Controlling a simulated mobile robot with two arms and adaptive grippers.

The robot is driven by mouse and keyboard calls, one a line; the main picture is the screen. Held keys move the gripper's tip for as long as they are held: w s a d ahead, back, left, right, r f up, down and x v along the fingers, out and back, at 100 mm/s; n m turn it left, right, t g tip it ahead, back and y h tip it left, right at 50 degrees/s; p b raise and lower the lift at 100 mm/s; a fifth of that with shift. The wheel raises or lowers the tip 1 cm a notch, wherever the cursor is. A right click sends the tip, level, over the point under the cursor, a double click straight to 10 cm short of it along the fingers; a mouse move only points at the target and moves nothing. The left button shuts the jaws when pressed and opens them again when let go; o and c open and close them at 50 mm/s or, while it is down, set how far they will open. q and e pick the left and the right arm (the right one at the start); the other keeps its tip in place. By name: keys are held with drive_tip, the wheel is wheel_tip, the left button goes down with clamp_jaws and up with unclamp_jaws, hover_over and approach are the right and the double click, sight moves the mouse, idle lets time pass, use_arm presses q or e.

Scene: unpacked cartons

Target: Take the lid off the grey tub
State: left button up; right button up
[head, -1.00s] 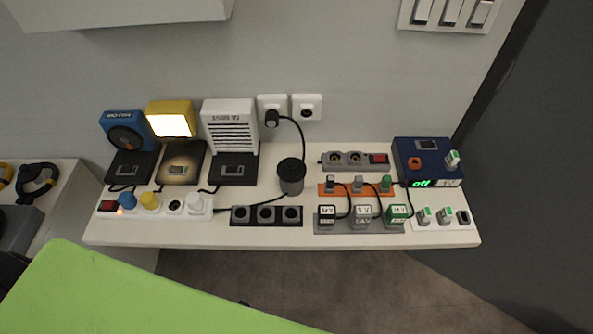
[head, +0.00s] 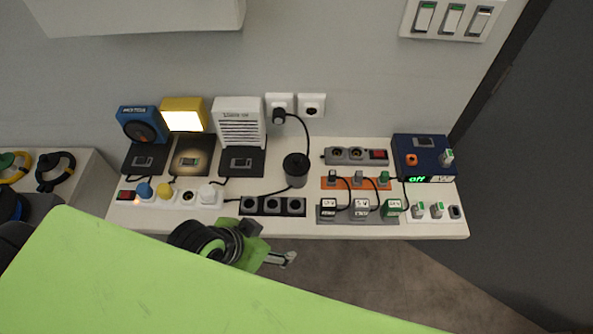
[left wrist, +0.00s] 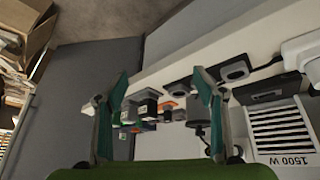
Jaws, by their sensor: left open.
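The grey tub (head: 296,172) is a dark grey cylinder standing upright on the white bench, right of its middle. Its round dark top (head: 296,161) looks like the lid and is on it. A black cable passes close by the tub. My left gripper (head: 288,258) is in front of the bench's front edge, below and apart from the tub. In the left wrist view its two fingers (left wrist: 160,76) are spread with nothing between them. A grey cylinder that looks like the tub (left wrist: 199,112) shows there, partly hidden by the right finger. My right gripper is not in view.
The white bench (head: 330,232) holds a black socket strip (head: 272,206) in front of the tub, a white heater (head: 239,124) to the left, and orange (head: 356,183) and blue (head: 424,158) plug units to the right. A dark panel (head: 530,180) stands at the right.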

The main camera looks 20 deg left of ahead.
use_arm(q)
drive_tip(key=w+d+r+m+t+h, duration=0.3)
drive_tip(key=d+r+h, duration=0.2)
drive_tip(key=d+r, duration=0.3)
drive_tip(key=w+d+r+m+t+h, duration=0.2)
drive_tip(key=w+d+r+h, duration=0.15)
drive_tip(key=d+r, duration=0.4)
drive_tip(key=w+a+r+n+t, duration=0.2)
drive_tip(key=w+r+n+t, duration=0.15)
drive_tip(key=r+t, duration=0.4)
drive_tip(key=w+a+f+n+y, duration=0.2)
drive_tip(key=a+f+n+y, duration=0.2)
drive_tip(key=a+n+y, duration=0.25)
drive_tip(key=g+y, duration=0.5)
drive_tip(key=y, duration=0.1)
approach(297, 178)
drive_tip(key=x, duration=1.3)
drive_tip(key=shift+w+a+f, duration=0.15)
drive_tip(key=shift+w+a, duration=0.1)
drive_tip(key=shift+a, duration=0.15)
clamp_jaws()
